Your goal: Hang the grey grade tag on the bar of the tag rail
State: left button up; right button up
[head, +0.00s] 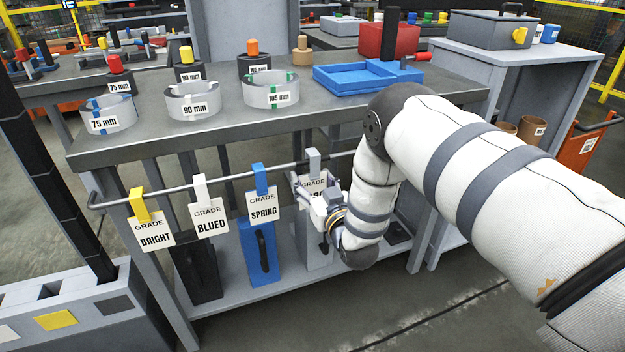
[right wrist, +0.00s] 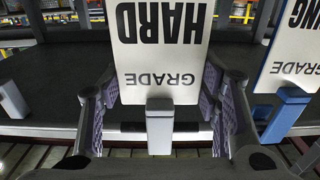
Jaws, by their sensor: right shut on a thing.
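The grey grade tag is a white card reading GRADE HARD with a grey hook on top (head: 312,160). My right gripper (head: 322,200) is shut on it at the tag rail's right part. In the right wrist view the tag (right wrist: 160,50) appears upside down between the fingers (right wrist: 160,88), its grey hook towards the camera's lower edge. The bar of the tag rail (head: 228,177) runs along the bench front. The grey hook is at the bar's height; whether it rests on the bar cannot be told. My left gripper is not in view.
Yellow BRIGHT (head: 154,232), white BLUED (head: 208,217) and blue SPRING (head: 263,205) tags hang on the bar to the left. SPRING's blue hook (right wrist: 287,112) is close beside the gripper. The steel bench (head: 220,130) stands above, and a lower shelf (head: 215,300) holds upright coloured holders.

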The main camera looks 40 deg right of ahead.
dwell(0.4)
jog(key=shift+f, duration=0.4)
jog(key=shift+f+b, duration=0.2)
jog(key=shift+b, duration=0.1)
jog(key=o, duration=1.3)
